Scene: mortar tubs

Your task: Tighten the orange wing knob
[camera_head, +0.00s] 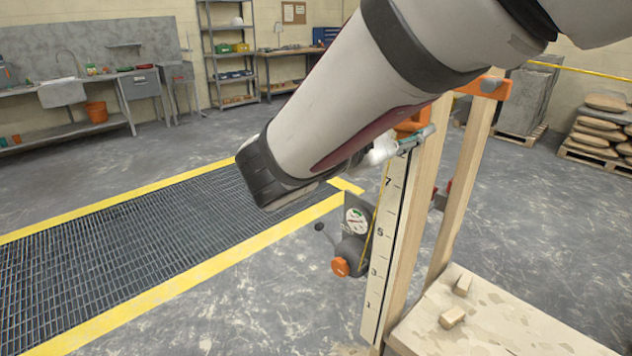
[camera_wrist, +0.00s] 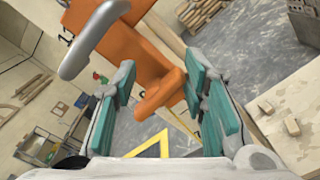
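The orange wing knob (camera_wrist: 163,92) is in the middle of the wrist view, below a larger orange bracket (camera_wrist: 128,42) with a grey bar. My gripper (camera_wrist: 163,98) has its two teal-padded fingers on either side of the knob. A gap shows between the left finger and the knob. The right pad is very close to it; whether it touches I cannot tell. In the head view, part of the orange bracket (camera_head: 412,124) shows at the top of the numbered board (camera_head: 383,245). My gripper (camera_head: 405,145) is there, mostly hidden by my arm, and the knob is not clear.
A wooden platform (camera_head: 500,325) bears small blocks (camera_head: 452,318). A yellow-edged floor grate (camera_head: 150,245) lies left, with open floor around it.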

